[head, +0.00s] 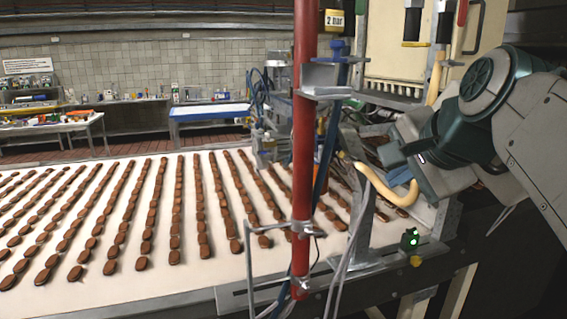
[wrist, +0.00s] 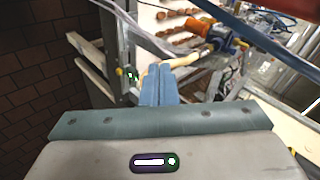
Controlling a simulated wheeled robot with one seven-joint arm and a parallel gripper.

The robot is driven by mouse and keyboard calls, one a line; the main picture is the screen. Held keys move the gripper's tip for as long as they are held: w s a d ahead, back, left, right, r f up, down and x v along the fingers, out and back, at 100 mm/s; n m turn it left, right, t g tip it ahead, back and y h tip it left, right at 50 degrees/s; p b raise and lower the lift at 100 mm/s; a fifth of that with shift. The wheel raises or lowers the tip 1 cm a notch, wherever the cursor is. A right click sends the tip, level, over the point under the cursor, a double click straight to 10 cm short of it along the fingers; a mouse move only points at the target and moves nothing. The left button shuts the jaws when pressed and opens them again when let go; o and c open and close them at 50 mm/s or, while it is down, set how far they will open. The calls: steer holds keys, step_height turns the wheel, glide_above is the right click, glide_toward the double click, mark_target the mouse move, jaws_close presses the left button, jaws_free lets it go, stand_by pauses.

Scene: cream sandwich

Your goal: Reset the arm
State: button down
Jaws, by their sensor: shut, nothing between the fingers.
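My arm reaches in from the right in the head view, bent over the right end of the conveyor (head: 212,262). My gripper (wrist: 160,72) shows in the wrist view as two blue-grey fingers pressed together with nothing between them. The gripper points toward the machine frame beside the belt, apart from the biscuits as far as I can tell.
Rows of brown biscuits (head: 142,263) lie on the white belt. A red post (head: 304,130) with hoses stands in front. A green-lit switch (head: 410,239) sits on the conveyor's front edge. A blue-edged table (head: 210,112) stands behind.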

steer(key=s+f+n+g, duration=0.2)
steer(key=s+f+n, duration=0.1)
steer(key=f, duration=0.6)
steer(key=s+a+f+n+g+h, duration=0.1)
steer(key=s+f+n, duration=0.3)
steer(key=f, duration=0.6)
steer(key=s+a+f+n+g, duration=0.1)
steer(key=s+f+n+g, duration=0.2)
steer(key=f, duration=0.7)
steer(key=n, duration=0.2)
steer(key=shift+s+a+f+n+h, duration=0.2)
steer(key=shift+s+a+n+h, duration=0.1)
steer(key=shift+n, duration=0.1)
steer(key=shift+s, duration=0.1)
